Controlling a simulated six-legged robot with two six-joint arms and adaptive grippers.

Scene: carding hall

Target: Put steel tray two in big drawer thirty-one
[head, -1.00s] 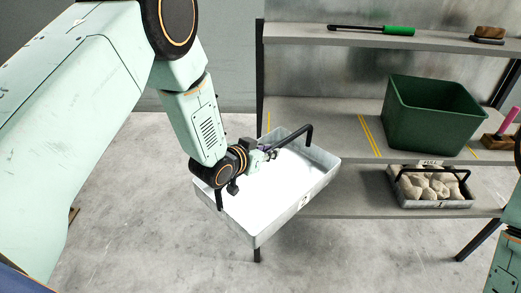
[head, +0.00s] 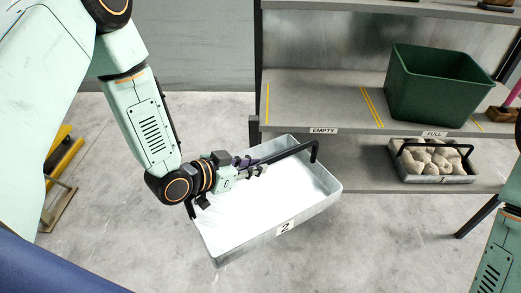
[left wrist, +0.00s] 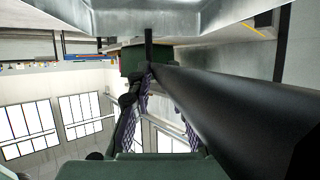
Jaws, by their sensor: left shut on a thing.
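Steel tray two (head: 318,214) is a grey metal tray with a white inside, a "2" label on its front and a black bar handle. In the head view my left gripper (head: 262,170) is shut on the black handle and holds the tray in the air in front of the shelf rack. In the left wrist view the dark handle (left wrist: 235,105) runs close past the left gripper's fingers (left wrist: 160,115). Part of my right arm shows at the head view's right edge, but its gripper is out of view. No big drawer thirty-one can be made out.
A shelf rack (head: 315,95) stands behind the tray, with "EMPTY" and "FULL" labels on its middle shelf. A green bin (head: 435,85) stands on that shelf. Tray one (head: 440,179), holding pale lumps, sits on the lower shelf. A yellow object (head: 65,158) stands at left.

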